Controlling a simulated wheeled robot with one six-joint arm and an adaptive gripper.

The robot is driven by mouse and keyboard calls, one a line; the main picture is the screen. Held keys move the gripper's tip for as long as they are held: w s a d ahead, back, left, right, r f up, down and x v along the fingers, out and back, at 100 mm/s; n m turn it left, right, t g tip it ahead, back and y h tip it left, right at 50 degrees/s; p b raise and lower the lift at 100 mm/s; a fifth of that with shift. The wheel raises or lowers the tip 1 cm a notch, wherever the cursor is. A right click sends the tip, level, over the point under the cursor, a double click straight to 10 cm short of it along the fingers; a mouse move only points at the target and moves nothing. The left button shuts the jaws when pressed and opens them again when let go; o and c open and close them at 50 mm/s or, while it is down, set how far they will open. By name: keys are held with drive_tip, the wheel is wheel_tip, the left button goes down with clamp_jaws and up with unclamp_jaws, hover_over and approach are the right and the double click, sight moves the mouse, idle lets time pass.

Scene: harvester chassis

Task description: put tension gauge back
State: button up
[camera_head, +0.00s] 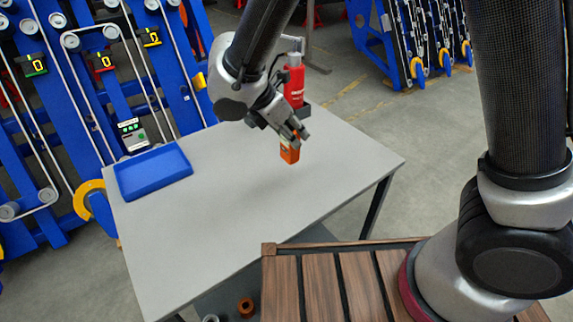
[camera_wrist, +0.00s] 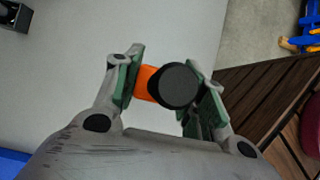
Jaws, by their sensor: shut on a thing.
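My gripper (camera_head: 291,136) is shut on an orange piece (camera_head: 290,154) above the grey table, right of the table's middle. I take this piece to be the tension gauge. In the wrist view the gripper (camera_wrist: 168,76) has its green-padded fingers on either side of the gauge (camera_wrist: 146,84). The gauge's round black end (camera_wrist: 177,87) faces the camera. The fingers cover part of its body. A blue tray (camera_head: 153,173) lies empty at the table's left end, well apart from the gripper.
A red bottle-like thing (camera_head: 294,86) with a silver top stands in a dark holder behind my gripper. A blue chassis (camera_head: 60,110) with belts, pulleys and small displays stands beyond the table's left end. The grey table top (camera_head: 230,230) is clear in front.

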sight(291, 156)
wheel_tip(291, 156, down, 8)
drive_tip(key=shift+r, duration=0.15)
idle(0.4)
drive_tip(key=o, duration=1.4)
drive_tip(key=shift+c, duration=0.2)
